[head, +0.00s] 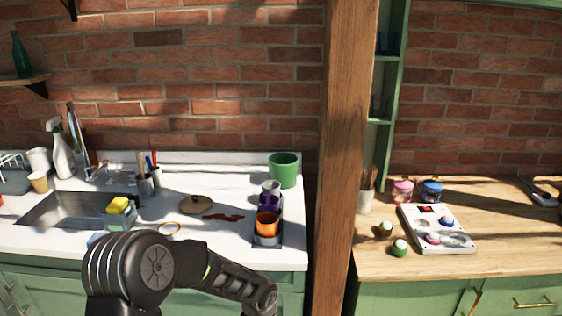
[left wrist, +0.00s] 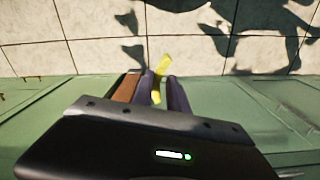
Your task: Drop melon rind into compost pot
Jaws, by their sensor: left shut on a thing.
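My left gripper (left wrist: 161,88) shows in the left wrist view, its two dark fingers shut on a thin, curved yellow piece, which looks like the melon rind (left wrist: 164,64). The rind sticks out past the fingertips and is partly hidden between them. In the head view my left arm crosses the bottom, and its gripper is below the picture. A green pot (head: 284,170), which looks like the compost pot, stands at the back right of the white counter. Its inside is mostly hidden. My right gripper is in neither view.
On the white counter (head: 70,236) stand a dark tray with orange and purple cups (head: 268,222), a round lid (head: 195,204) and a sink (head: 75,210). A wooden post (head: 345,150) rises right of the counter. Green cabinet fronts (left wrist: 235,105) and floor tiles show in the left wrist view.

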